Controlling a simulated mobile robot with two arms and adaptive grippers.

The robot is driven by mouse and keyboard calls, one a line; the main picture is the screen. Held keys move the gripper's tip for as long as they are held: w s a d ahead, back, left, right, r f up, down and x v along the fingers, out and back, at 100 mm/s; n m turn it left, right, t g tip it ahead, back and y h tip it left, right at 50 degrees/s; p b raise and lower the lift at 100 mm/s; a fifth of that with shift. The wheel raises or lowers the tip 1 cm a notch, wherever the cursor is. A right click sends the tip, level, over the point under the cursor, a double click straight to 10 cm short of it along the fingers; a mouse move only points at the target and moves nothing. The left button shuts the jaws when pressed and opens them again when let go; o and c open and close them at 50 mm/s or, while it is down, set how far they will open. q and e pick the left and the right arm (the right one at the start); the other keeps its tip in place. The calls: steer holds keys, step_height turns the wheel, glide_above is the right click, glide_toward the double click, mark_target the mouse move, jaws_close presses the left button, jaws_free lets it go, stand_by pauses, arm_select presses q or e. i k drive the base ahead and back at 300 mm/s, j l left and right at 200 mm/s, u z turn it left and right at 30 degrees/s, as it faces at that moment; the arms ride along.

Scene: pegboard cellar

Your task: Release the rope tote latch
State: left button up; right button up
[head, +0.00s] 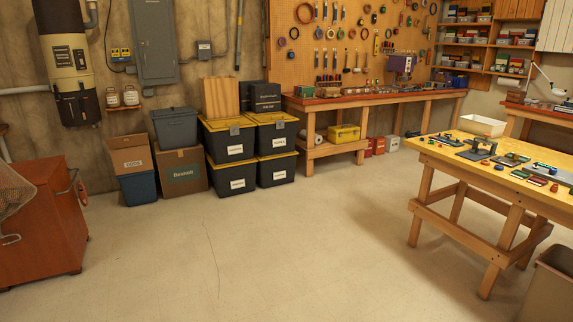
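Several black totes with yellow lids and white labels stand in two stacks by the back wall: upper left tote (222,143), lower left tote (222,177), upper right tote (267,138), lower right tote (268,169). The labels are too small to read surely, so I cannot tell which is the rope tote. A grey latch (234,130) shows on the front of the upper left tote and another grey latch (279,124) on the upper right one. Whether they are fastened is too small to tell. Neither of my grippers is in view.
A wooden box (220,97) and a dark box (260,97) sit on the stacks. Cardboard boxes (181,171) and a grey bin (175,128) stand left of them. An orange cabinet (40,225) is at left, a work table (455,155) at right. The floor (220,240) between is clear.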

mark_target(279, 124)
steer(key=i, duration=5.25)
steer(key=i+u, duration=0.1)
steer(key=i, duration=0.45)
steer(key=i+l+u, duration=0.1)
steer(key=i, duration=0.5)
steer(key=i+l+u, duration=0.1)
steer(key=i, duration=0.45)
